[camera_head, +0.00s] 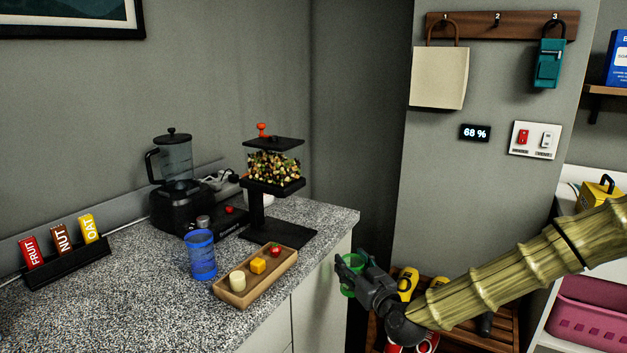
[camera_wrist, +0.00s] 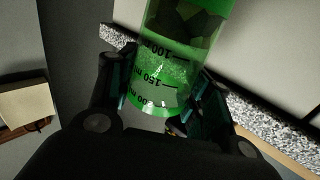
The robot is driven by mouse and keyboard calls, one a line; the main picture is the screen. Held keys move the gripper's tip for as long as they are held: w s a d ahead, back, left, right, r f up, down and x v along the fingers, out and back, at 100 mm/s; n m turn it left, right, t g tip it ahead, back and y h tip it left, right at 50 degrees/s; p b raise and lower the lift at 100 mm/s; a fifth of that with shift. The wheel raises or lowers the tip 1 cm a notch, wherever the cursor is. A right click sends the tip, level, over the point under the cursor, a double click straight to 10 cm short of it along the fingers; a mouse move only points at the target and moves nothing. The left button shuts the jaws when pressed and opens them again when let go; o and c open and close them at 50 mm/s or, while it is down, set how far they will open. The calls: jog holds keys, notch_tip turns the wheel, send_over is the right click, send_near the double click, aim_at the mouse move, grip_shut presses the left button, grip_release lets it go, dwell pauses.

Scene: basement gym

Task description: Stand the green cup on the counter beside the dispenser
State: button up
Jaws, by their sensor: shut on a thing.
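My gripper (camera_head: 352,270) is shut on the green cup (camera_head: 348,289), off the right edge of the counter (camera_head: 335,216). In the head view the fingers and hand hide much of the cup. In the wrist view the see-through green cup (camera_wrist: 168,60) lies between the two fingers, with upside-down volume marks. Dark shapes show in or through its far part; I cannot tell which. The dispenser (camera_head: 274,170) is a clear bin of mixed nuts and fruit on a black stand, with a red knob on top. It stands on the counter, left of and beyond my gripper.
A blue cup (camera_head: 201,257) and a wooden tray (camera_head: 223,294) with three small pieces stand in front of the dispenser. A black blender (camera_head: 176,187) is behind, and a label rack (camera_head: 66,262) at left. Counter front left is clear. A slatted bench (camera_head: 480,338) is below my arm.

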jog(key=s+d+f+m+t+h, duration=0.15)
jog(key=s+d+f+h, duration=0.25)
jog(key=f, duration=0.6)
jog(key=s+d+f+m+h, duration=0.3)
jog(key=s+f, duration=0.1)
jog(key=f, duration=0.6)
jog(key=s+r+p, duration=0.3)
jog(key=r+p, duration=0.4)
jog(key=r, duration=0.1)
jog(key=s+r+p, duration=0.3)
jog(key=r+p, duration=0.3)
jog(key=r, duration=0.2)
jog(key=s+f, duration=0.6)
jog(key=f, duration=0.1)
jog(key=shift+s+d+f, duration=0.2)
jog(key=shift+d+f, duration=0.05)
jog(key=shift+f, duration=0.05)
